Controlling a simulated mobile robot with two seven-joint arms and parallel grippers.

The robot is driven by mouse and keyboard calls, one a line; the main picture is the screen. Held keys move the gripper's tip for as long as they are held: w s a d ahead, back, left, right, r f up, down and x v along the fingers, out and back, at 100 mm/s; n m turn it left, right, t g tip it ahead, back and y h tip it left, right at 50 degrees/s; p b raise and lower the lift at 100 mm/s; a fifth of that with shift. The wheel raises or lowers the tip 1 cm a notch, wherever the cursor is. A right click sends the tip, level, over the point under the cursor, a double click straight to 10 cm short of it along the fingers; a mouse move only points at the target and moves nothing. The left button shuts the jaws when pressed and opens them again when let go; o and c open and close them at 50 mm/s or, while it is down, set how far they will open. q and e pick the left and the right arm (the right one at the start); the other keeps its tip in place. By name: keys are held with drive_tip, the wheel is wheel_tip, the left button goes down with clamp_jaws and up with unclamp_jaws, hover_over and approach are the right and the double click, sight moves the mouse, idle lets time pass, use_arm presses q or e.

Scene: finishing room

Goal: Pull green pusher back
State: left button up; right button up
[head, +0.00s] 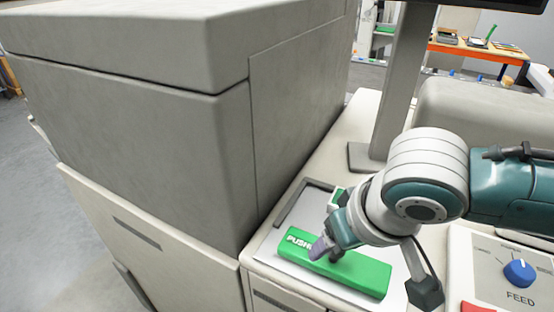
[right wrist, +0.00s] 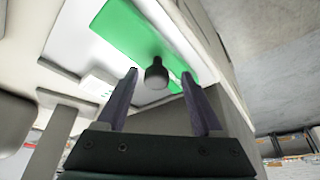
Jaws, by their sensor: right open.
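The green pusher (head: 362,274) is a long flat bar with white lettering, partly hidden by my gripper. It lies on a white plate (head: 285,255) on the machine's light top. In the right wrist view the green pusher (right wrist: 128,30) runs across the top, with a dark round knob (right wrist: 157,73) standing out from it. My right gripper (head: 325,252) is over the pusher's lettered end. In the right wrist view my right gripper (right wrist: 159,74) is open, and the knob shows between its fingertips. I cannot tell whether a finger touches it. My left gripper is not in view.
A large grey machine housing (head: 130,120) stands close on the left. A grey post (head: 402,85) rises behind my right arm. A panel with a blue FEED knob (head: 519,273) is at the right. An orange table (head: 480,52) stands far behind.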

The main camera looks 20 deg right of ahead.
drive_tip(key=shift+r, duration=0.15)
drive_tip(key=shift+s+r, duration=0.1)
drive_tip(key=shift+r, duration=0.25)
drive_tip(key=v, duration=0.9)
drive_tip(key=shift+s+f, duration=0.1)
